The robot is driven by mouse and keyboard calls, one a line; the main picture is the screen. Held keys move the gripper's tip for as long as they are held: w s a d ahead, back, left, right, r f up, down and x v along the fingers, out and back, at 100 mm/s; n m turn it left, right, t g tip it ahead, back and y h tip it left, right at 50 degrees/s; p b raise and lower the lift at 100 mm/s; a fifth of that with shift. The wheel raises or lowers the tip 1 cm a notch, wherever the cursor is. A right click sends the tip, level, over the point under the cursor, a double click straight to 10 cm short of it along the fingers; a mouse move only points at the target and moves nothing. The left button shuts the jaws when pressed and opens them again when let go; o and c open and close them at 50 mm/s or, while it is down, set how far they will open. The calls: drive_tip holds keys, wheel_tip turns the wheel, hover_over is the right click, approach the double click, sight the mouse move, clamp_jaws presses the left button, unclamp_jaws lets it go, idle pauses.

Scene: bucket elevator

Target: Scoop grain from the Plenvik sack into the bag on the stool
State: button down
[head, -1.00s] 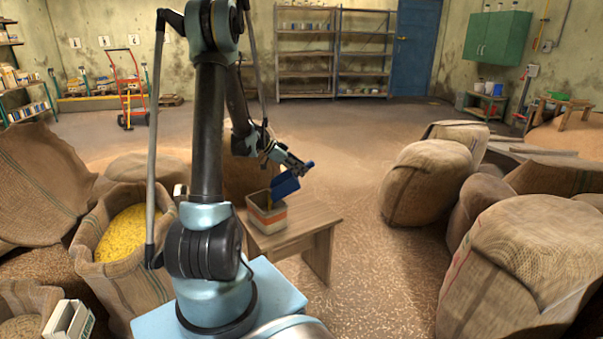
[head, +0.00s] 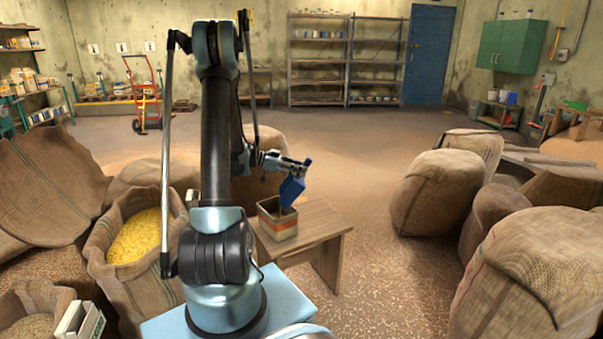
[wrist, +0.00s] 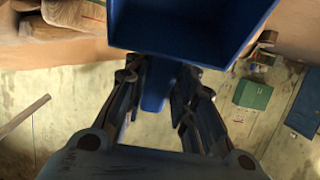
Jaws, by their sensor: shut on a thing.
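My gripper (head: 291,166) is shut on the handle of a blue scoop (head: 292,190). The scoop hangs steeply tipped, mouth down, just above the open bag (head: 278,228). In the wrist view the scoop (wrist: 190,28) looks empty inside, and my gripper (wrist: 157,85) clasps its handle. The bag is pale with an orange band and stands upright on the wooden stool (head: 320,221). Its contents are hard to make out. An open sack (head: 130,285) of yellow grain (head: 137,238) stands at the left. No Plenvik name is readable.
Another open sack (head: 35,297) and a small white box (head: 78,325) are at the lower left. Full sacks stand at the right, including a large one (head: 530,275). The floor between the stool and those sacks is clear. Shelving (head: 320,60) stands at the back.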

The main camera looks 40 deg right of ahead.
drive_tip(key=shift+w+a+r+g+h, duration=0.25)
drive_tip(key=shift+w+a+h, duration=0.15)
drive_tip(key=shift+a, duration=0.2)
drive_tip(key=shift+w+a+r+g+h, duration=0.25)
drive_tip(key=shift+w+a+h, duration=0.05)
drive_tip(key=shift+a+h, duration=0.25)
drive_tip(key=shift+d, duration=0.1)
drive_tip(key=s+d+f+t+y, duration=0.7)
drive_tip(key=s+d+f+y, duration=0.1)
drive_tip(key=d+f+y, duration=0.4)
drive_tip(key=shift+w+d+r+h, duration=0.1)
drive_tip(key=shift+r+h, duration=0.25)
drive_tip(key=shift+r, duration=1.4)
drive_tip(key=shift+w, duration=0.1)
